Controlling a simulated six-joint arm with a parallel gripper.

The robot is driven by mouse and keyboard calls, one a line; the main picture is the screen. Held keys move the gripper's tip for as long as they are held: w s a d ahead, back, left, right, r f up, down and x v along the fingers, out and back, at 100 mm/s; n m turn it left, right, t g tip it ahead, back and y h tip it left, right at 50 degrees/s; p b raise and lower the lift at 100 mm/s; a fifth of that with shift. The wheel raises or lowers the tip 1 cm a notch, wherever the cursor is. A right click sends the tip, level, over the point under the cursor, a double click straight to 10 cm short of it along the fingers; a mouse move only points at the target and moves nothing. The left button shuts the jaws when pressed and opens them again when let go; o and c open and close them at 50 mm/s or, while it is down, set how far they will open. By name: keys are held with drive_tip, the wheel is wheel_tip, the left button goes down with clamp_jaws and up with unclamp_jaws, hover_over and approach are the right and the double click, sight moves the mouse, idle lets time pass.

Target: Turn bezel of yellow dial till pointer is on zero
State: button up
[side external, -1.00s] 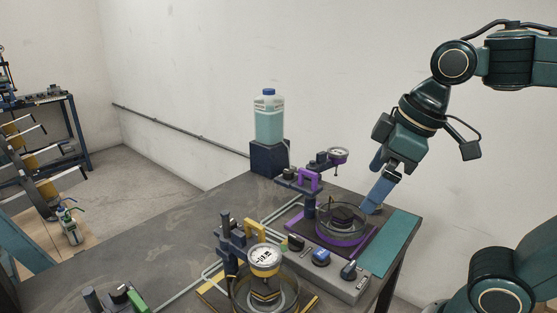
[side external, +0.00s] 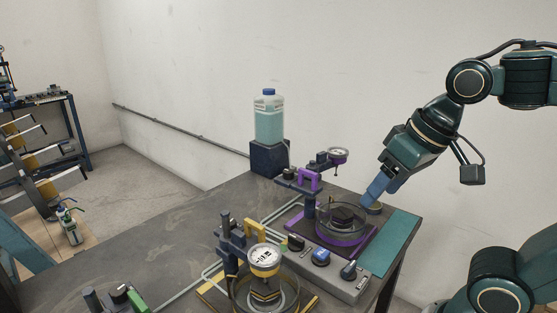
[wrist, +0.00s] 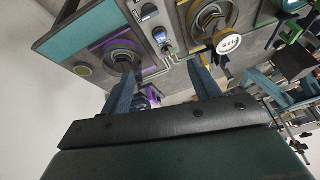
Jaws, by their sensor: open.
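The yellow dial (side external: 265,260) has a white face in a yellow rim and sits on the yellow gauge stand (side external: 229,245) at the front of the bench. It also shows in the wrist view (wrist: 228,42), right of my fingers. Its pointer is too small to read in either view. My gripper (side external: 373,199) is over the far right of the bench, beside the purple station and well away from the yellow dial. In the wrist view my gripper (wrist: 160,66) has its two blue fingers apart with nothing held between them.
A control box (side external: 321,257) with knobs lies between the stations. A jug (side external: 269,118) stands at the back. The bench's left part is mostly clear.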

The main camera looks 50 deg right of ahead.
drive_tip(key=w+a+r+m+g, duration=0.2)
drive_tip(key=w+a+r+m, duration=0.2)
drive_tip(key=w+a+m, duration=0.25)
drive_tip(key=m+g, duration=0.3)
drive_tip(key=m, duration=0.4)
hover_over(265, 254)
drive_tip(key=shift+f+n, duration=0.15)
drive_tip(key=shift+n, duration=0.1)
drive_tip(key=shift+f, duration=0.1)
wheel_tip(265, 254, down, 14)
drive_tip(key=shift+r, duration=0.15)
drive_tip(key=c, duration=0.7)
